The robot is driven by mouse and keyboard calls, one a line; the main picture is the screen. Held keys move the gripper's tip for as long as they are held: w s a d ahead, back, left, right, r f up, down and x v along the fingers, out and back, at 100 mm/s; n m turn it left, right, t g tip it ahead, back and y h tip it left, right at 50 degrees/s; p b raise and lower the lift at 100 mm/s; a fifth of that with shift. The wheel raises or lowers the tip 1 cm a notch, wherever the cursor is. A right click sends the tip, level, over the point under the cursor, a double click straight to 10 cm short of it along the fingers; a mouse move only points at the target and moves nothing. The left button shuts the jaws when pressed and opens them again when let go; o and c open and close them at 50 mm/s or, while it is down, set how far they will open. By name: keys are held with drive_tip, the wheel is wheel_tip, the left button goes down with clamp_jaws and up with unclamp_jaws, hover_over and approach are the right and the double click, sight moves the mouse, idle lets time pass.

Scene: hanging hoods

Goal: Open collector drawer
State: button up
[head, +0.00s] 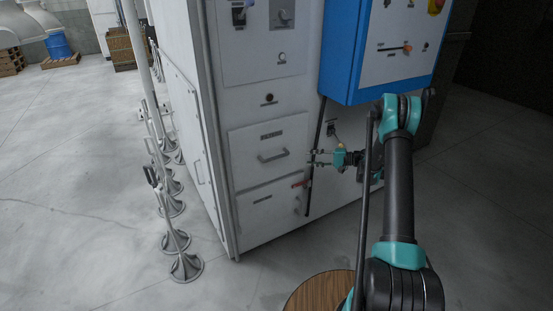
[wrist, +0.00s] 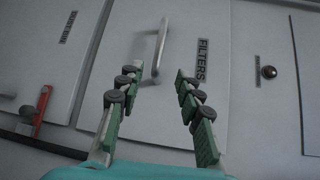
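A red lever (head: 301,184) sits at that panel's upper right corner, and in the wrist view the lever (wrist: 42,108) is at the far left. Above it is a closed panel marked FILTERS (head: 270,145) with a bar handle (head: 273,157). My gripper (head: 314,160) is right of the FILTERS panel. In the wrist view my gripper (wrist: 158,80) is open and empty, its fingers apart below the FILTERS handle (wrist: 160,48).
A blue control box (head: 340,50) juts out above my gripper. A dark vertical bar (head: 315,150) runs down the cabinet beside it. Several posts on cone-shaped feet (head: 184,266) stand left of the cabinet. A round wooden top (head: 318,290) is at the bottom.

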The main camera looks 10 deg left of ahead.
sight(276, 157)
drive_tip(key=x, duration=1.7)
drive_tip(key=shift+a, duration=0.2)
clamp_jaws()
